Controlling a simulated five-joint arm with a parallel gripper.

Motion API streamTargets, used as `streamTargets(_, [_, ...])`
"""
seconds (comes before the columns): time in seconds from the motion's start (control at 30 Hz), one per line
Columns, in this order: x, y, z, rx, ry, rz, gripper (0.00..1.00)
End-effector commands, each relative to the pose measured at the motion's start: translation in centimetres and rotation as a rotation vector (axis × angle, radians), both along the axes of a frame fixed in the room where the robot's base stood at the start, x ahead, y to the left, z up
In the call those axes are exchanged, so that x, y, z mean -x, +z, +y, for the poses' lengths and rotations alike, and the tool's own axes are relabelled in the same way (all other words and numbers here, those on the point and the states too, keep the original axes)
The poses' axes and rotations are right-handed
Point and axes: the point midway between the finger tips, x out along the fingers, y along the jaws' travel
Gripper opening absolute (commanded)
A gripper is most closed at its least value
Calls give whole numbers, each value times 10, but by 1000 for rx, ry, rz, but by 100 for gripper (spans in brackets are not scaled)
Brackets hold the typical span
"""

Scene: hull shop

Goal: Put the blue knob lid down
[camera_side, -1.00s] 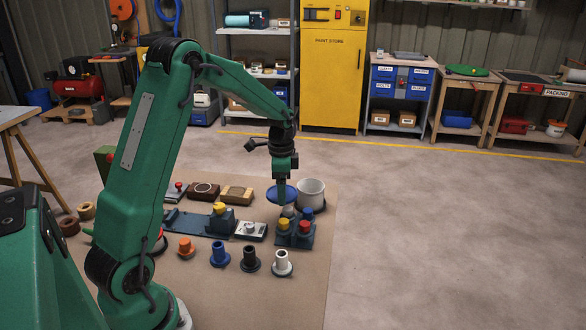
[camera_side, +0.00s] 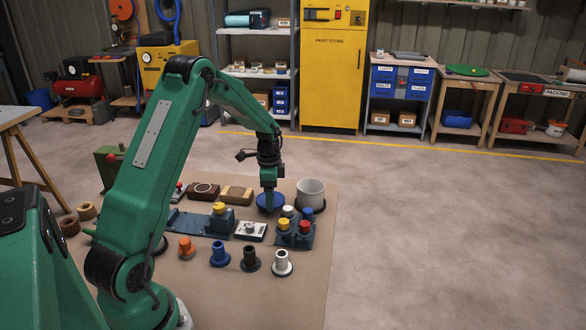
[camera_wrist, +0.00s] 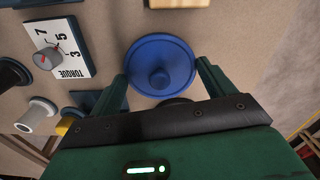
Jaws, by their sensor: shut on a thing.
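The round blue knob lid (camera_side: 271,203) is under my gripper (camera_side: 269,206), just left of the white pot (camera_side: 311,191). In the wrist view the blue lid (camera_wrist: 148,50) lies flat with its knob facing the camera, between the two green fingers of my gripper (camera_wrist: 162,75). My gripper is shut on the lid. The lid is low over the tan mat (camera_side: 305,275); I cannot tell whether it touches. The fingertips partly hide in the side view.
A wooden block (camera_side: 236,194) is left of the lid. A torque box (camera_side: 250,231) and a block with coloured knobs (camera_side: 296,236) stand in front. Several flanged pegs (camera_side: 282,264) line the near side. The mat's right part is clear.

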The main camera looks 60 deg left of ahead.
Motion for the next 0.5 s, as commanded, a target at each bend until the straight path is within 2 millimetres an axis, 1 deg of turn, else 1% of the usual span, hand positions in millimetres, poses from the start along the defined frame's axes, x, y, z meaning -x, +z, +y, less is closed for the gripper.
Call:
streamTargets(0.03, [0,-7,0,0,0,1,60])
streamTargets(0.1, [0,-13,0,1,0,2,60])
streamTargets(0.17, [0,-17,0,0,0,0,60])
streamTargets(0.5, [0,-19,0,-1,0,-1,60])
